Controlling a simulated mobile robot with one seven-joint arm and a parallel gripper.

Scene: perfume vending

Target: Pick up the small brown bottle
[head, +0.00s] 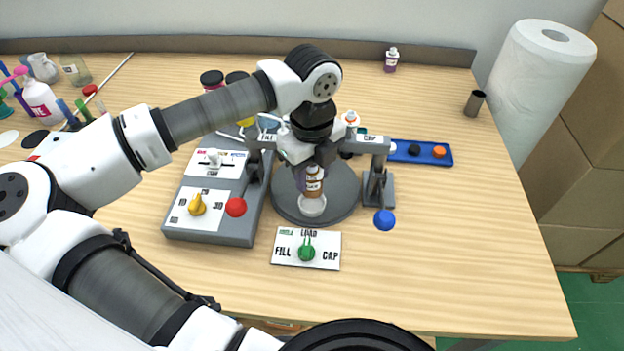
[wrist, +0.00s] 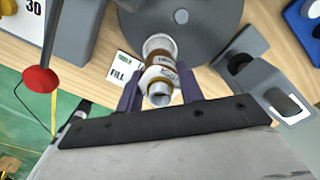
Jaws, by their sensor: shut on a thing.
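The small brown bottle (head: 314,180) has a white label and stands upright over the front part of the round grey turntable (head: 344,208), at a pale round holder (head: 312,206). I cannot tell whether its base still touches the holder. In the wrist view the bottle (wrist: 162,78) shows from above with its open neck towards me. My gripper (wrist: 158,98) is shut on it, one purple finger on each side. In the head view my gripper (head: 311,176) comes down from above and partly hides the bottle.
A grey control box with a yellow knob (head: 197,205) and a red ball lever (head: 235,207) stands left of the turntable. A blue ball lever (head: 384,220) stands right. A card with a green pointer (head: 306,250) lies in front. A blue cap tray (head: 430,153) is behind right. The front right table is clear.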

